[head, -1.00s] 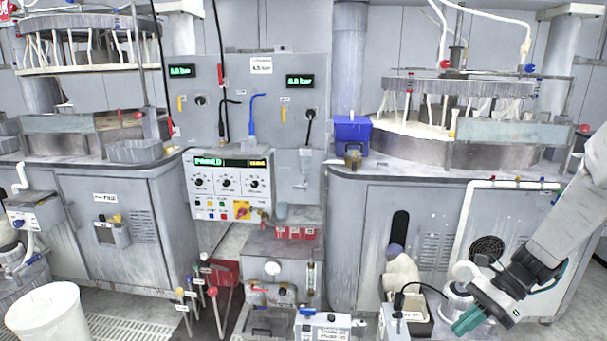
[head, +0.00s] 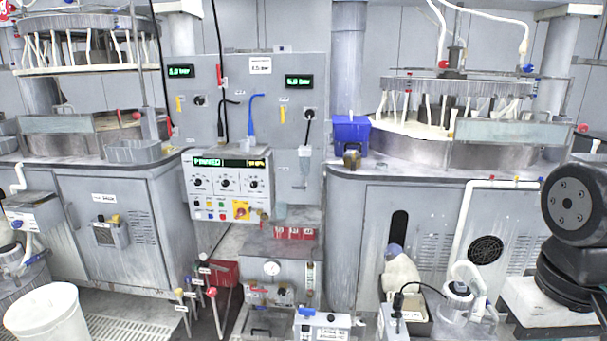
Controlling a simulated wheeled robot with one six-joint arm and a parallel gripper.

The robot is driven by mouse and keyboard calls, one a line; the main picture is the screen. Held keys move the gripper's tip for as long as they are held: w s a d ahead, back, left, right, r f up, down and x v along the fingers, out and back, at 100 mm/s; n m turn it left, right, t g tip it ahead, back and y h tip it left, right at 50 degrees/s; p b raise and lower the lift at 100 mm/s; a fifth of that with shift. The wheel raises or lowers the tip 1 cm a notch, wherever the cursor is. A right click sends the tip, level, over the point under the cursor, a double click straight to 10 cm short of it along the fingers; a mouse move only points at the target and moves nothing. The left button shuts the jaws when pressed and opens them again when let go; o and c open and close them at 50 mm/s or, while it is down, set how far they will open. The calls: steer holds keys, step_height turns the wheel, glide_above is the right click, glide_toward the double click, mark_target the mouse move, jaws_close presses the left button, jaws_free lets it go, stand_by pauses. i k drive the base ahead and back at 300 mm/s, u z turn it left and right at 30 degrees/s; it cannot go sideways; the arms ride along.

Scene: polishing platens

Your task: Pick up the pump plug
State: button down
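I cannot tell for sure which item is the pump plug. A small black plug (head: 398,300) with a black cable sits on top of a grey box (head: 394,321) at the lower right; the cable arches right toward a clear jar (head: 457,301). Other plugs and cables are on the grey wall panel: a black plug (head: 309,114) at a socket on the right, a blue plug (head: 253,130) hanging in the middle, and a black cable (head: 221,125) left of it. My gripper is out of view; only my arm shows at the right edge.
A control box (head: 228,185) hangs under the panel. Right of it stands a grey cabinet (head: 400,205) carrying a polishing machine. A blue bin (head: 351,133) sits on its top. Handled levers (head: 212,293) and a white bucket (head: 45,312) stand at the lower left.

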mark_target(397, 301)
steer(key=z, duration=0.25)
steer(key=i, duration=1.15)
steer(key=z, duration=0.5)
